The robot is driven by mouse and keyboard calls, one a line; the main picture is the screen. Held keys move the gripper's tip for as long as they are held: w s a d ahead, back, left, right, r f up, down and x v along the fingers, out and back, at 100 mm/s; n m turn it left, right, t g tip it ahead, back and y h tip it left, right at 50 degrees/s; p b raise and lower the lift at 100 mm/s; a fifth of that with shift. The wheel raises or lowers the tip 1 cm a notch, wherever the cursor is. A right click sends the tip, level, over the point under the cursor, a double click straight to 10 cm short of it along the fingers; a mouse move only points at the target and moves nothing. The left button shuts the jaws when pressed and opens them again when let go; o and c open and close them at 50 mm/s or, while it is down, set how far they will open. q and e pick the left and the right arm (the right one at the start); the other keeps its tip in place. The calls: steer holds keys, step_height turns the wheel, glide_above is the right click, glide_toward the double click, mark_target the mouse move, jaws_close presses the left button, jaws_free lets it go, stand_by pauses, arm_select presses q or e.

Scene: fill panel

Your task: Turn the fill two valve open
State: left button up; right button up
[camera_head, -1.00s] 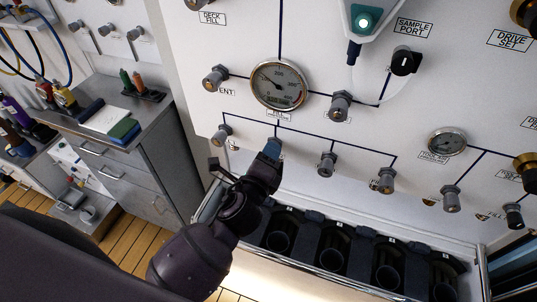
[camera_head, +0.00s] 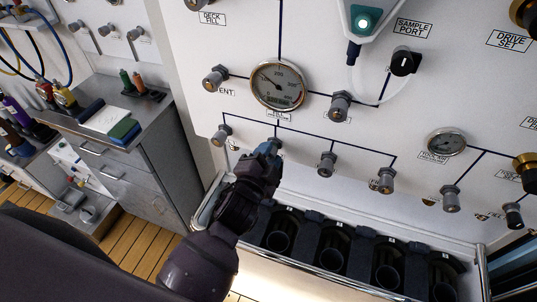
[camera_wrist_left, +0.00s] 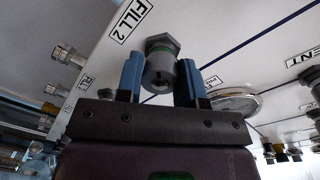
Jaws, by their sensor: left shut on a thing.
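The fill two valve is a grey knob (camera_wrist_left: 160,68) on the white panel, beside a "FILL 2" label (camera_wrist_left: 132,20) in the left wrist view. My left gripper (camera_wrist_left: 162,82) has one blue fingertip on each side of the knob and is shut on it. In the head view my left gripper (camera_head: 270,148) reaches up to the panel below the round gauge, and its fingers mostly hide the knob there. How far the valve is turned cannot be told. My right gripper is not in view.
Similar knobs sit left (camera_head: 222,135) and right (camera_head: 327,163) of the gripper. A large round gauge (camera_head: 278,84) is just above. A rack of dark holders (camera_head: 333,245) lies below the panel. A metal cabinet (camera_head: 140,165) with bottles stands at the left.

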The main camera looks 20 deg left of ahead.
arm_select(q)
steer(key=n, duration=0.5)
steer(key=shift+n, duration=2.5)
steer(key=shift+t, duration=0.3)
steer(key=o, duration=0.9)
steer(key=shift+s+a+b, duration=0.15)
steer(key=shift+s+b, duration=0.1)
steer(key=shift+s, duration=1.55)
steer(key=shift+s+a+b, duration=0.15)
steer(key=shift+s+b, duration=0.05)
steer(key=shift+s, duration=1.6)
steer(key=shift+s+a+b, duration=0.15)
steer(key=shift+s+b, duration=0.1)
steer(key=shift+s, duration=1.55)
